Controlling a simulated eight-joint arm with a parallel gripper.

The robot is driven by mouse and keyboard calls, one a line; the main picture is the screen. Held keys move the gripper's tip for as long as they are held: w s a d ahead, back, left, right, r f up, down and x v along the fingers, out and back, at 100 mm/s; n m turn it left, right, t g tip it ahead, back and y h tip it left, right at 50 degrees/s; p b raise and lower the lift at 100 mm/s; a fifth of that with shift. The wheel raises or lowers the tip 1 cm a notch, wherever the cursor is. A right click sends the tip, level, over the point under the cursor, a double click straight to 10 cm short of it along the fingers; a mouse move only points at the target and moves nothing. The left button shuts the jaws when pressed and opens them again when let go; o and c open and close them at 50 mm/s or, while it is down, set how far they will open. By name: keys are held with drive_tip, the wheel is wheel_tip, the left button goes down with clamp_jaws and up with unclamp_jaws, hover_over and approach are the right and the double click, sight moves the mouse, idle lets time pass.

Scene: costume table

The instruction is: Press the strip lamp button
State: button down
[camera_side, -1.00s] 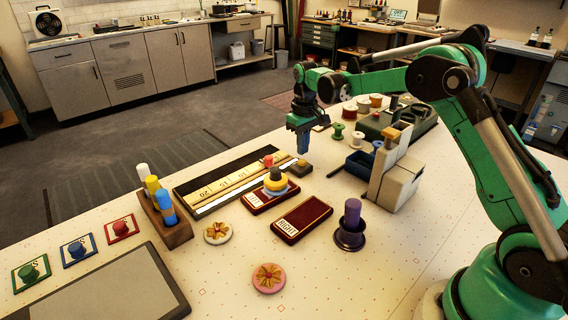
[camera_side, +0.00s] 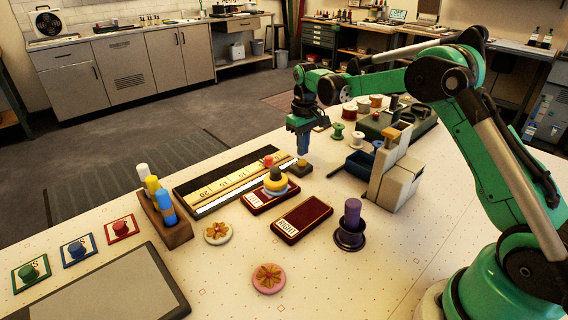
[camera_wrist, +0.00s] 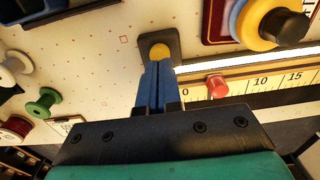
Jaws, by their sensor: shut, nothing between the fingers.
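The strip lamp button is a small dark square block (camera_side: 301,170) at the right end of the ruler board in the side view. In the wrist view its dark base (camera_wrist: 172,38) carries a round yellow cap (camera_wrist: 159,49). My gripper (camera_side: 303,153) points down just over the block, its blue fingers together and empty. In the wrist view the fingertips (camera_wrist: 157,64) overlap the near edge of the cap; I cannot tell whether they touch it. The bright white strip (camera_wrist: 235,67) runs from beside the button along the ruler (camera_wrist: 265,84).
A red peg (camera_side: 268,161) stands on the ruler. A card tray with stacked yellow and dark discs (camera_side: 275,182) lies close to the button's left. A maroon tray (camera_side: 302,218) is in front. A blue bin (camera_side: 361,164) and spools (camera_side: 337,131) stand to the right.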

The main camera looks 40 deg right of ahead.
drive_tip(key=shift+f, duration=1.05)
drive_tip(key=shift+r, duration=3.7)
drive_tip(key=shift+s+a+r, duration=0.1)
drive_tip(key=shift+r, duration=0.1)
drive_tip(key=s+a+r+t, duration=0.4)
drive_tip(key=s+a+r, duration=0.2)
drive_tip(key=s+a, duration=0.15)
drive_tip(key=s+a+f+t, duration=0.3)
drive_tip(key=s, duration=0.6)
drive_tip(key=shift+s+a, duration=0.15)
drive_tip(key=shift+s, duration=0.25)
